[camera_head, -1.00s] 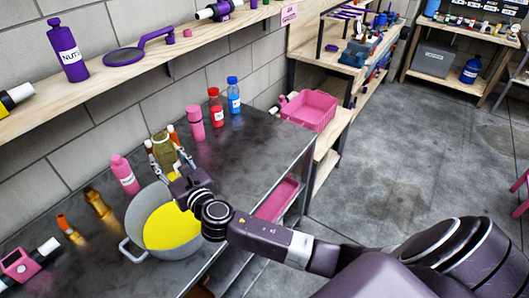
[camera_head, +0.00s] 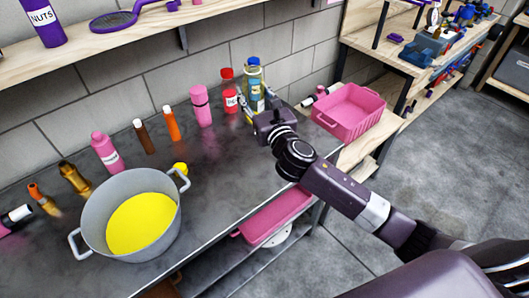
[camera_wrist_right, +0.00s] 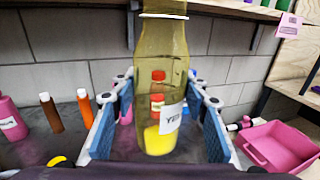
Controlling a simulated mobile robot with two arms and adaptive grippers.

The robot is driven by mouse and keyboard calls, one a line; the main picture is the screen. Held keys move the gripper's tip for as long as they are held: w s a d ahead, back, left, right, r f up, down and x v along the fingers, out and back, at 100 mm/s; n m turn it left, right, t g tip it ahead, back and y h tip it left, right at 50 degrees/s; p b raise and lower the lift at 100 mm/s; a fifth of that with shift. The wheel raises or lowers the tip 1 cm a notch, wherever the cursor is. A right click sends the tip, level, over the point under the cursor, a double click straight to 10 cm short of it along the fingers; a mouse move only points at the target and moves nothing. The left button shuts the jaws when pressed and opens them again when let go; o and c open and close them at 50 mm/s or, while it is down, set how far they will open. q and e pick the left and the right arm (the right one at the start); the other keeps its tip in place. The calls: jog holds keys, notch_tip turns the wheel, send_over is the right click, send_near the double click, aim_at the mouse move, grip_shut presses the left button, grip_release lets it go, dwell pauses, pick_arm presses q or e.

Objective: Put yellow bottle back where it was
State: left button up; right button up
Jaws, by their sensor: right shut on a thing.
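The yellow bottle (camera_head: 254,88) is see-through, with a pale label and some yellow liquid at its bottom. My right gripper (camera_head: 258,104) is shut on it and holds it roughly upright at the back right of the dark table, beside the red bottle (camera_head: 229,92). In the right wrist view the yellow bottle (camera_wrist_right: 160,60) stands between the blue finger pads of the right gripper (camera_wrist_right: 158,110). Red-capped and blue shapes show through or behind it. I cannot tell whether its base touches the table. My left gripper is not in view.
A grey pot (camera_head: 92,225) with yellow liquid stands at the front left. A small yellow object (camera_head: 180,169) lies by its handle. Pink (camera_head: 202,106), orange (camera_head: 172,125) and brown (camera_head: 144,137) bottles line the wall. A pink crate (camera_head: 349,112) stands right. The table's middle is clear.

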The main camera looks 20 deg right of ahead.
jog(key=f, duration=0.2)
jog(key=f+b, duration=0.1)
jog(key=f, duration=0.4)
jog(key=shift+s+a+f+b, duration=0.1)
jog(key=shift+a+b, duration=0.2)
jog(key=shift+a, duration=0.05)
pick_arm(q)
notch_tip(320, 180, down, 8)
jog(key=b, duration=0.6)
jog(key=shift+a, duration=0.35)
pick_arm(e)
jog(key=shift+d+f, duration=0.1)
jog(key=shift+f, duration=6)
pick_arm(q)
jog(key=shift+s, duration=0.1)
pick_arm(e)
jog(key=shift+f, duration=0.2)
jog(key=o, duration=1.4)
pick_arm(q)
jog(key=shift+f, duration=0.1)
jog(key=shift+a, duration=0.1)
pick_arm(e)
jog(key=shift+r, duration=0.15)
